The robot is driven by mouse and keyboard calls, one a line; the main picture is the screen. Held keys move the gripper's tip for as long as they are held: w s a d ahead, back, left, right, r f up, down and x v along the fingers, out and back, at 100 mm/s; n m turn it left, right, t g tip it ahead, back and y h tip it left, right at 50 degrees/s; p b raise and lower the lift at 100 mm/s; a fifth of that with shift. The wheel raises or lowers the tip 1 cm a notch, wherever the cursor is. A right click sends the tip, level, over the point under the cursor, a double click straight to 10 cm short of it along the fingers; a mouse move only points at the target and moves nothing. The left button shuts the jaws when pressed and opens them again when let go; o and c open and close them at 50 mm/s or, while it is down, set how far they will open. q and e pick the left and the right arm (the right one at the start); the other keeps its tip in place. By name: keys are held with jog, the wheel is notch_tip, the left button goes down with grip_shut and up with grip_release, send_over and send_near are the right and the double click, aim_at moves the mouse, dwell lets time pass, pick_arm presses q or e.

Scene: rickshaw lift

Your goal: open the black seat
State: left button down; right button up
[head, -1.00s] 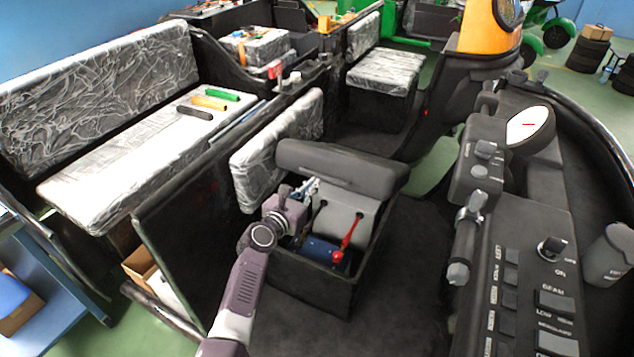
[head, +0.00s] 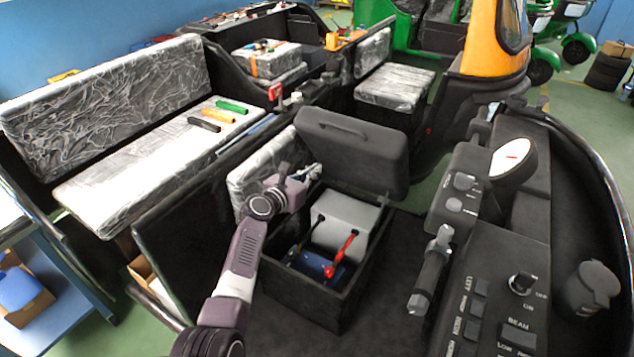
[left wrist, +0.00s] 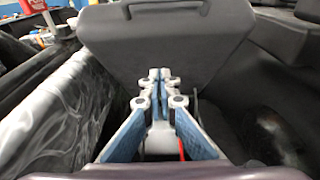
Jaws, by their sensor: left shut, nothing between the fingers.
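The black seat (head: 352,150) is a padded lid on a black box (head: 316,290). In the head view the lid stands tilted up and back, and the box below is open. Inside are a blue battery-like block (head: 318,265), a red-handled tool (head: 342,252) and a light grey panel. My left gripper (head: 312,172) is at the left side of the lid, over the box's left edge. In the left wrist view the gripper (left wrist: 160,78) is shut and empty, its tips in front of the lid's face (left wrist: 165,48); contact is not clear. My right gripper is not in view.
A plastic-wrapped bench (head: 120,185) with green, orange and black tools is at the left. A wrapped backrest (head: 262,170) stands just left of the box. The dashboard (head: 500,270) with a lever and switches is at the right. Dark floor is free between box and dashboard.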

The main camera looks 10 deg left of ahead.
aim_at(335, 127)
pick_arm(q)
jog(key=shift+w+d+r, duration=0.5)
jog(key=shift+w+r, duration=0.9)
jog(key=shift+w, duration=0.15)
jog(key=shift+w+d+r, duration=0.5)
jog(key=shift+w+r, duration=0.85)
jog(key=shift+w, duration=0.2)
jog(key=shift+w+d+r, duration=0.5)
jog(key=shift+w+r, duration=0.9)
jog(key=shift+w, duration=0.15)
